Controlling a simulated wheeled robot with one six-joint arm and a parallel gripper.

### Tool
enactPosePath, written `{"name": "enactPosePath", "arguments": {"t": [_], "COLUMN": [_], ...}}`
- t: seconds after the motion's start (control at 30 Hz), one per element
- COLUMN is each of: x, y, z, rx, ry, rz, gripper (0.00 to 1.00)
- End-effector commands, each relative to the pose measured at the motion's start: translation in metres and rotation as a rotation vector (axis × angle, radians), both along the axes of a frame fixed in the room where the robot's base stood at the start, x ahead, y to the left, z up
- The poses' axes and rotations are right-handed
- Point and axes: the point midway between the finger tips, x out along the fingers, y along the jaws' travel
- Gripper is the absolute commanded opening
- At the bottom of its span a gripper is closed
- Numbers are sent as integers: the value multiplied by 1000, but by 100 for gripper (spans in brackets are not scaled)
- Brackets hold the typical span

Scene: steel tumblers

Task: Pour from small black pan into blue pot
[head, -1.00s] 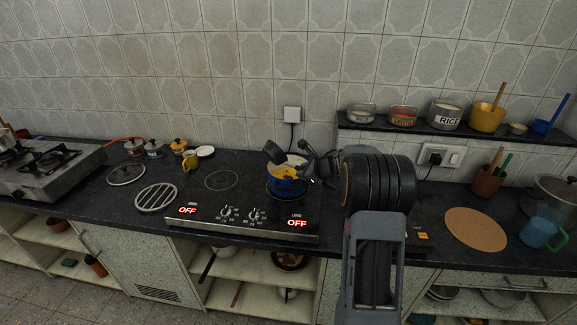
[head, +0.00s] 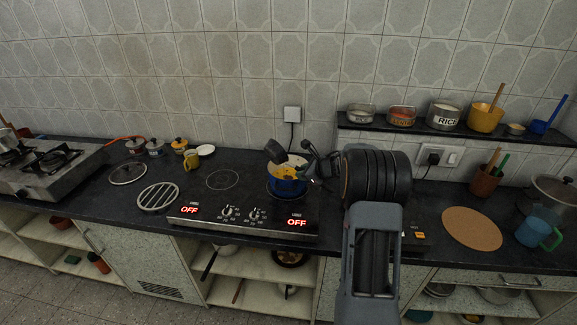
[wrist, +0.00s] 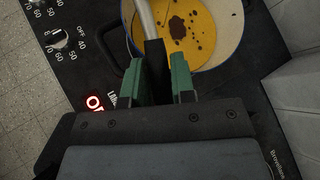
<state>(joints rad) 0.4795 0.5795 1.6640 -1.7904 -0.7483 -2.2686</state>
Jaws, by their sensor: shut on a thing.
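The blue pot (head: 287,187) stands on the right side of the black cooktop. In the wrist view the pot (wrist: 239,42) has a pale inside and holds yellow liquid with dark brown spots. The small black pan (head: 275,152) is tilted above the pot's left rim. My gripper (head: 312,165) is up and to the right of the pot. In the wrist view its green fingers (wrist: 166,84) are shut on the pan's handle (wrist: 147,22), which is black near the fingers and grey farther out. The pan's body is out of the wrist view.
The cooktop's front panel (head: 243,215) has knobs and red OFF displays. A yellow mug (head: 191,160) and several small lidded jars stand at the left. A round cork mat (head: 472,229) and a blue jug (head: 533,230) are at the right. A shelf (head: 450,130) holds containers along the wall.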

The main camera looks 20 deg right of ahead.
Motion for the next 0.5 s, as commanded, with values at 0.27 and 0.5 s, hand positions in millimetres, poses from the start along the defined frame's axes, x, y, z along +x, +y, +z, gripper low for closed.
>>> {"name": "enactPosePath", "arguments": {"t": [0.27,0.5], "x": [1,2], "y": [-2,-5], "z": [1,0], "rx": [30,55], "ry": [10,18], "rz": [-1,0], "gripper": [0,0]}}
